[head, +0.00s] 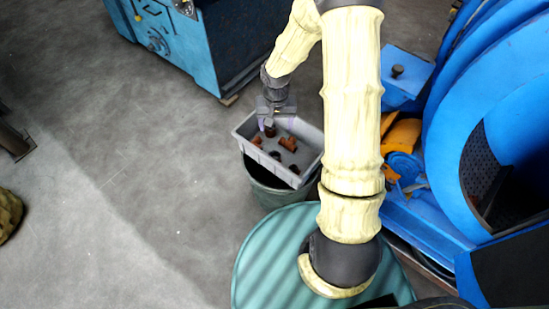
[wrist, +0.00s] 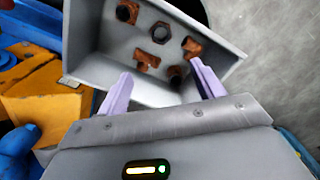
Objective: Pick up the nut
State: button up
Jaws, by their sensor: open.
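The nut appears to be the dark rusty ring (wrist: 160,32) lying flat on the floor of a grey tray (wrist: 232,62), near the middle in the wrist view. In the head view it is a small dark piece (head: 275,155). My gripper (wrist: 156,88) is open and empty, its two pale purple fingers at the tray's near side in the wrist view. The nut lies beyond the fingertips, apart from them. In the head view my gripper (head: 270,123) is over the tray's far end. A dark rusty piece (wrist: 176,75) is nearer the right finger.
A rusty tee fitting (wrist: 147,62) and other rusty fittings (wrist: 191,47) (wrist: 127,12) lie around the nut. The tray rests on a dark green bin (head: 268,193). A blue machine (head: 400,75) stands to the right, a blue cabinet (head: 215,45) behind.

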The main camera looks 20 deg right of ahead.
jog(key=b, duration=0.5)
send_over(275, 153)
jog(key=f, duration=1.1)
jog(key=shift+s+f, duration=0.2)
jog(key=shift+f, duration=0.05)
notch_tip(275, 153, down, 5)
jog(key=b, duration=0.2)
jog(key=shift+w+a+f+b, duration=0.1)
jog(key=shift+w+f+b, duration=0.05)
jog(key=shift+b, duration=0.15)
jog(key=c, duration=1.2)
